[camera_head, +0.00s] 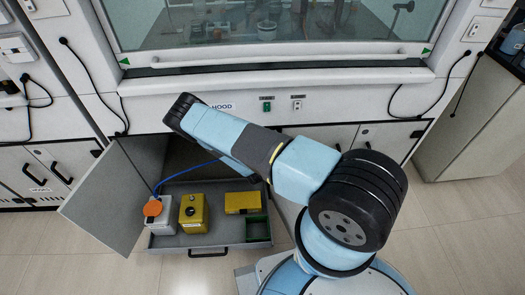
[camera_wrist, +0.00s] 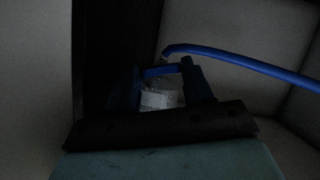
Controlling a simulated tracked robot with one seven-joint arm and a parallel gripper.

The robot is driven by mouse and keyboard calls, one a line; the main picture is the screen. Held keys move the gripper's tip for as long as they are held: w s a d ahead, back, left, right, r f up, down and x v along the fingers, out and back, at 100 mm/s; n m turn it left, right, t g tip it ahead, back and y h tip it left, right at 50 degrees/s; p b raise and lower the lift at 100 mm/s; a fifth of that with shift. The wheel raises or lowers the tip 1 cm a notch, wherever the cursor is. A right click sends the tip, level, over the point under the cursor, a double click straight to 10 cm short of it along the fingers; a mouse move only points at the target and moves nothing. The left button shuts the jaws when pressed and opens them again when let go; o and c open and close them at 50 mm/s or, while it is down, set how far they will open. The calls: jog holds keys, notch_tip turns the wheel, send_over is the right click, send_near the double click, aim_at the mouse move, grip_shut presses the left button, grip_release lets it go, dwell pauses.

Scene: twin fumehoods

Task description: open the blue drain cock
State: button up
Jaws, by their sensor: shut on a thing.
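In the dark wrist view, my gripper (camera_wrist: 161,84) reaches inside the cabinet, with a dark finger on each side. It is shut on a small blue part (camera_wrist: 161,70) between the fingertips, which looks like the blue drain cock. A pale grey piece (camera_wrist: 159,98) shows between the fingers, below the blue part. A blue hose (camera_wrist: 235,62) runs from beside the fingertips to the right. Which way the cock is turned cannot be told. In the head view my gripper and the cock are hidden behind my arm.
The cabinet door (camera_head: 108,198) stands open at the left. A pulled-out drawer (camera_head: 232,236) holds a white container with an orange cap (camera_head: 153,208), a yellow canister (camera_head: 193,212), a yellow box (camera_head: 243,202) and a green bin (camera_head: 257,228). The blue hose (camera_head: 181,172) rises from the white container.

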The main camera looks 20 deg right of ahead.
jog(key=c, duration=0.3)
jog(key=shift+a+f+n+h, duration=0.1)
jog(key=shift+a+n+h, duration=0.05)
jog(key=shift+n+h, duration=0.7)
jog(key=shift+c, duration=0.2)
jog(key=o, duration=1)
jog(key=shift+o, duration=0.2)
jog(key=v, duration=1.3)
jog(key=shift+s, duration=0.35)
